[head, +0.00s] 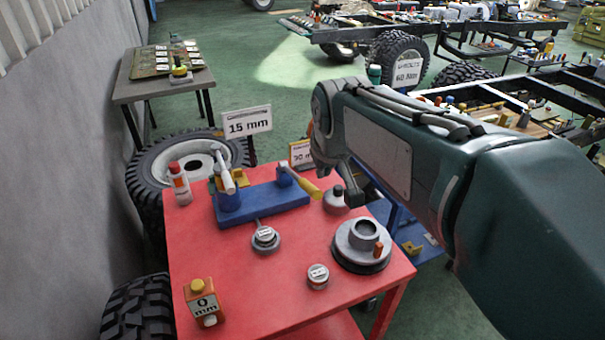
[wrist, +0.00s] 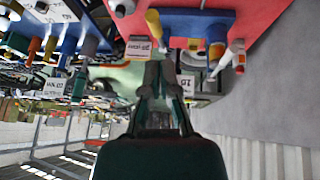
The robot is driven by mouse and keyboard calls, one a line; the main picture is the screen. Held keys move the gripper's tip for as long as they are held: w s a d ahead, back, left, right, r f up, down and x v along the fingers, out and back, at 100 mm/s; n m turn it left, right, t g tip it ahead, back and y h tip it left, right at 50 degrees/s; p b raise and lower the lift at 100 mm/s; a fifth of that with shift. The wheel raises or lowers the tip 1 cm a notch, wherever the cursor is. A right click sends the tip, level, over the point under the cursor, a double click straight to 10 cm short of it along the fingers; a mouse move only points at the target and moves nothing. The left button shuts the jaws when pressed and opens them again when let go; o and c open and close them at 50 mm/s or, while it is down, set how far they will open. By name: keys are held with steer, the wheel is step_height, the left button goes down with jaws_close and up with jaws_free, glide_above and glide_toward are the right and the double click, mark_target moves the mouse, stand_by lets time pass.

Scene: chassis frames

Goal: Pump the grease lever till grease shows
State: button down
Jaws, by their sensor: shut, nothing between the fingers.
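A blue plate (head: 265,207) lies on the red table. It bears a blue pot (head: 228,203) with a white bar (head: 223,172) leaning over it, and a lever with a yellow handle (head: 304,186) slanting down to the right. In the wrist view the yellow handle (wrist: 153,22), blue plate (wrist: 200,18) and white bar (wrist: 222,62) show at the top. My gripper (wrist: 160,75) is shut and empty, apart from the handle. In the head view my arm's wrist is right of the handle, and the fingertips are hard to make out. I cannot tell which lever is the grease one.
A "15 mm" sign (head: 247,122) stands behind. Tyres sit along the grey wall at left.

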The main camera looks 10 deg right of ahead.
steer(key=w+a+f+n, duration=0.1)
steer(key=w, duration=1)
steer(key=shift+w+a+f, duration=0.25)
steer(key=shift+f, duration=0.1)
glide_above(306, 184)
steer(key=a, duration=0.1)
step_height(306, 184, down, 9)
steer(key=f, duration=0.2)
steer(key=shift+s+d+f, duration=0.25)
steer(key=shift+s+f, duration=0.1)
steer(key=shift+f, duration=0.05)
steer(key=shift+s+d+f, duration=0.1)
steer(key=shift+d+f, duration=0.05)
steer(key=shift+f, duration=0.25)
steer(key=shift+f, duration=0.1)
